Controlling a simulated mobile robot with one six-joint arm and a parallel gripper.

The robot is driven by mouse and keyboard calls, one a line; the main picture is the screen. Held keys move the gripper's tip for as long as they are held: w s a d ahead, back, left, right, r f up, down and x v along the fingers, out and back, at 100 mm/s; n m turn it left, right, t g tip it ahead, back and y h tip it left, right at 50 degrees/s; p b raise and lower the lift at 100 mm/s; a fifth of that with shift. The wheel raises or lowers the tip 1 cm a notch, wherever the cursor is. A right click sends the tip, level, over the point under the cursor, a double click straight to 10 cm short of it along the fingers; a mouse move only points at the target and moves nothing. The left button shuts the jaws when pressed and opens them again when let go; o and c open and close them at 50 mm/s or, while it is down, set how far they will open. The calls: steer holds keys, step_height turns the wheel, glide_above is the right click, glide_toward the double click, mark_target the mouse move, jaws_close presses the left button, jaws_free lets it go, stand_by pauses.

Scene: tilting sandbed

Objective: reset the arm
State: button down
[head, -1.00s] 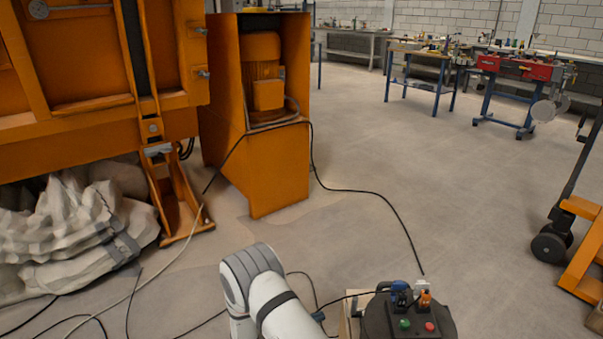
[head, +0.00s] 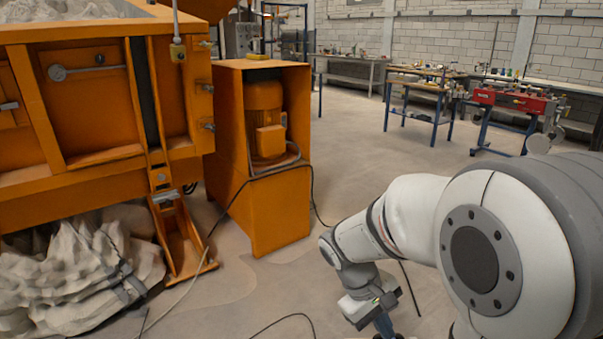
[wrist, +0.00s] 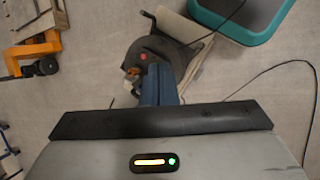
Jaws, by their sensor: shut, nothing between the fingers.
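My arm now fills the lower right of the head view, bent with its wrist hanging down. My gripper (head: 384,328) points down at the bottom edge there, and its tips are cut off or hardly visible. In the wrist view my gripper (wrist: 158,70) shows as blue-grey fingers held together, with nothing seen between them. Beyond the fingertips in that view is the black round control box (wrist: 150,50) with a red button. The fingers partly cover it, and I cannot tell how far below them it is.
The orange sandbed (head: 95,100) stands at left, with an orange motor housing (head: 275,205) beside it. A crumpled grey-white sheet (head: 75,265) lies below the sandbed. Cables cross the floor. The wrist view shows a teal-rimmed bin (wrist: 262,30) and an orange pallet truck (wrist: 38,50).

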steer(key=s+r+m+t+y+p, duration=0.2)
steer(key=s+r+p, duration=0.1)
steer(key=r, duration=0.4)
steer(key=s+a+r+m+t+y+p, duration=0.1)
steer(key=s+r+m+t+y+p, duration=0.1)
steer(key=r, duration=0.5)
steer(key=s+m+y+p, duration=0.1)
steer(key=s+p, duration=0.1)
steer(key=s, duration=0.1)
steer(key=shift+s+r+m+t, duration=0.2)
steer(key=shift+s+m+t, duration=0.1)
steer(key=shift+s, duration=0.05)
steer(key=shift+s, duration=0.1)
